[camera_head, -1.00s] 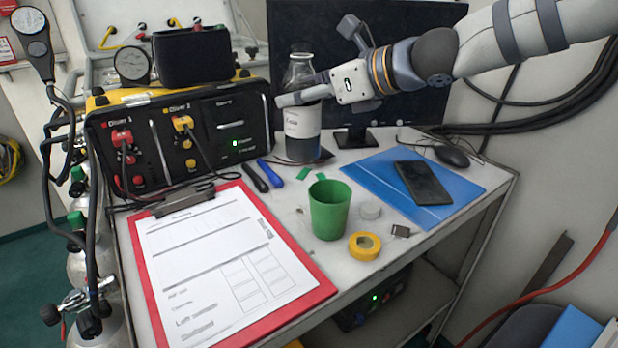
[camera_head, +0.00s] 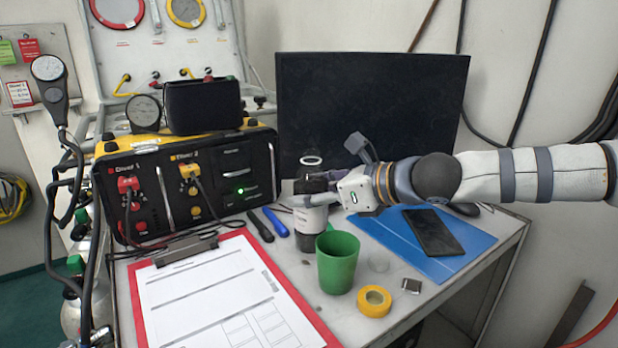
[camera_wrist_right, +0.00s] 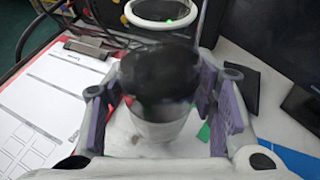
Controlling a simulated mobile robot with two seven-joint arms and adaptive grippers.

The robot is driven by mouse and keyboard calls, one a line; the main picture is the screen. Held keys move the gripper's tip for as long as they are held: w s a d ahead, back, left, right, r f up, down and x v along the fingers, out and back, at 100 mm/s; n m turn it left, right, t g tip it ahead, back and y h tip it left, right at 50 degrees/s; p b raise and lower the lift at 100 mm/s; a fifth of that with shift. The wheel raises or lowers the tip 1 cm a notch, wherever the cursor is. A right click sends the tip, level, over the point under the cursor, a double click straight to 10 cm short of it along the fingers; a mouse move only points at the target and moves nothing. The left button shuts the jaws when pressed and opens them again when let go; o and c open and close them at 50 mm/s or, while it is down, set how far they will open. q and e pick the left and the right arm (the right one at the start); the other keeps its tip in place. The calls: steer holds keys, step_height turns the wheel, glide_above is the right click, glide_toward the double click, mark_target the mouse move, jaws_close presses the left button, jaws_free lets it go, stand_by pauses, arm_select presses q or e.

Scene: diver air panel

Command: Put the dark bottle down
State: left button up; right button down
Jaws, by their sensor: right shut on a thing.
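The dark bottle (camera_head: 311,213) has a clear rim, dark contents and a white label. It looks upright, just behind and left of the green cup (camera_head: 337,265). My right gripper (camera_head: 318,200) comes in from the right and is shut on it around the label. In the right wrist view the bottle (camera_wrist_right: 155,125) sits between the two fingers, its rim ring toward the top of the picture. The bottle's base is low by the table top (camera_head: 385,330); I cannot tell whether it touches. My left gripper is not in view.
A red clipboard (camera_head: 133,300) lies at front left. Black and blue-handled tools (camera_head: 276,222) lie left of the bottle. Yellow tape (camera_head: 374,301) lies right of the cup. A phone (camera_head: 432,232) rests on a blue folder (camera_head: 468,246). The diver panel (camera_head: 200,205) and monitor (camera_head: 370,105) stand behind.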

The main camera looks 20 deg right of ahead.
steer(key=shift+f, duration=0.55)
steer(key=c, duration=0.7)
jaws_free()
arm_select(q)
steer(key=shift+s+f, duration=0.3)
